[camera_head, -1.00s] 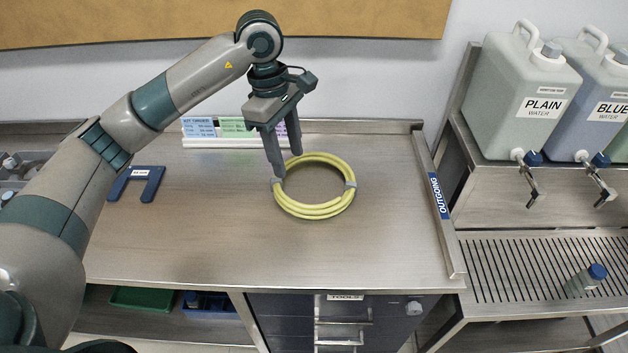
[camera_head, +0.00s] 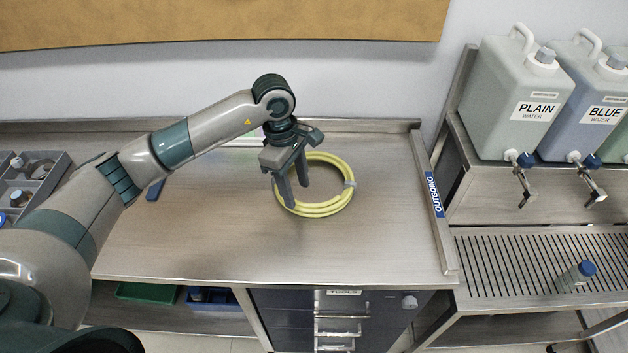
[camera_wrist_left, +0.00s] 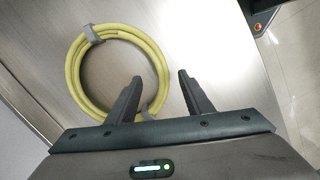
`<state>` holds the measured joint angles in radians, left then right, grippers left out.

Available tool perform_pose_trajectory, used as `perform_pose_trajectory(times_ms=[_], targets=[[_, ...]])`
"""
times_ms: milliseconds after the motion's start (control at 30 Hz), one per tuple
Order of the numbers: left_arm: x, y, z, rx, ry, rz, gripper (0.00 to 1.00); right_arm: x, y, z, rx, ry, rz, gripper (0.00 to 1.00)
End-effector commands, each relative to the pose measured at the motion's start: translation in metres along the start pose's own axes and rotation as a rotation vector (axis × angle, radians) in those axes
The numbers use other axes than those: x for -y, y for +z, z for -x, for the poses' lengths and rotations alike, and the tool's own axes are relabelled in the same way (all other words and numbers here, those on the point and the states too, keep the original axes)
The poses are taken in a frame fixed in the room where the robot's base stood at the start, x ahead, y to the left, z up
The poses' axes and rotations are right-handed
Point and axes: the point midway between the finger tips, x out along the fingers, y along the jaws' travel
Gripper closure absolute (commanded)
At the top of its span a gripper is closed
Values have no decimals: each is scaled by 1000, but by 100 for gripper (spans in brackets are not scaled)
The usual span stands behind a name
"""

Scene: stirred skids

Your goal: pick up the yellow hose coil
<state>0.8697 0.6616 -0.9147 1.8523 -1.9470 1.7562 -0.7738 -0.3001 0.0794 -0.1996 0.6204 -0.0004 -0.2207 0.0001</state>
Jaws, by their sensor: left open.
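The yellow hose coil (camera_head: 325,209) lies flat on the metal bench top, bound with grey ties. It also shows in the left wrist view (camera_wrist_left: 72,72), ahead of the fingers. My left gripper (camera_head: 297,204) is open and points down over the left part of the coil, hiding some of that side. In the left wrist view my left gripper (camera_wrist_left: 157,85) has its two fingers apart, with the near side of the coil and a grey tie showing between them. I cannot tell how far above the coil the fingertips are. My right gripper is not in view.
The metal bench (camera_head: 200,245) is clear in front of the coil. A raised edge with an OUTGOING label (camera_head: 435,195) bounds it at right. Water containers (camera_head: 520,100) with taps stand beyond, by a slatted drain shelf. A grey divided tray (camera_head: 35,180) is at far left.

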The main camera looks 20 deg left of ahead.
Motion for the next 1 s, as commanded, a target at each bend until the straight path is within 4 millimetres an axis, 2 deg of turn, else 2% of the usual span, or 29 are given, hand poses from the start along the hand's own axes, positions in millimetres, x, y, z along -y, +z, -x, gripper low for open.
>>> perform_pose_trajectory(times_ms=[167, 400, 600, 1000], targets=[[0, -1, -4, 1, -3, 0, 53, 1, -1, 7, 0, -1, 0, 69], [1, -5, -27, 2, -4, 2, 53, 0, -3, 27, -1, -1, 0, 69], [0, -6, -48, 0, -2, 1, 53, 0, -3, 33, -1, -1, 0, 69], [0, -6, -52, 0, 0, 0, 53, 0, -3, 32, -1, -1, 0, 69]])
